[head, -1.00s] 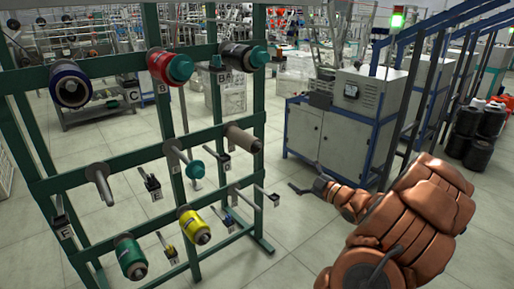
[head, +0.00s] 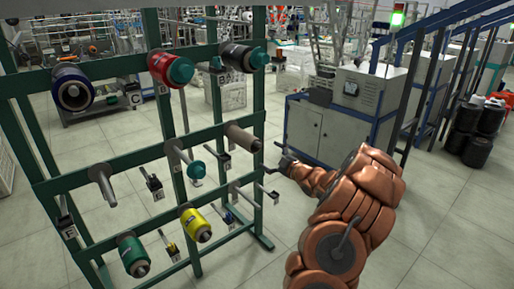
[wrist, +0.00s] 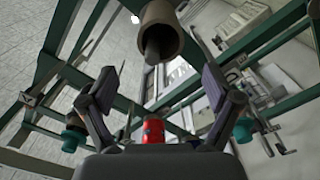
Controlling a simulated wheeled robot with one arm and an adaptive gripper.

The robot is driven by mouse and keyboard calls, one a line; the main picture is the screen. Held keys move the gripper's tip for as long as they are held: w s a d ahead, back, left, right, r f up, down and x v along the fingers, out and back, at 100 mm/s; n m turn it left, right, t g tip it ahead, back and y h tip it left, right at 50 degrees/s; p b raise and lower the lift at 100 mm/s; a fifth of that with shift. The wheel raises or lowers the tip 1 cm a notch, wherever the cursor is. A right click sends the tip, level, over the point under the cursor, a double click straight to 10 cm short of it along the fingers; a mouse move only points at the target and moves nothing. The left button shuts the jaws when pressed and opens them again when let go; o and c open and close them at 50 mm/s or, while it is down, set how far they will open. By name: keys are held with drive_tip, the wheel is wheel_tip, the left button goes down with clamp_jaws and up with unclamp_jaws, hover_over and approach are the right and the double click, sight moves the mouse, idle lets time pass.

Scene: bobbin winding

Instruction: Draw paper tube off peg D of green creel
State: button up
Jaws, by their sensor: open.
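The brown paper tube (head: 242,138) sits on a peg in the middle row of the green creel (head: 262,112), at its right end. My gripper (head: 274,158) is just right of and slightly below the tube in the head view. In the wrist view my gripper (wrist: 160,88) is open, its two dark fingers spread wide, with nothing between the tips. The tube appears beyond the fingertips and apart from them.
Red (head: 170,69), black (head: 243,56) and blue (head: 72,86) bobbins hang on the upper row. A grey cabinet (head: 335,130) stands behind my arm.

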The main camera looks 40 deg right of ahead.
sight(257, 148)
drive_tip(key=w, duration=0.8)
drive_tip(key=shift+d, duration=0.1)
drive_tip(key=shift+c, duration=0.4)
drive_tip(key=c, duration=1.1)
drive_tip(key=shift+r, duration=0.2)
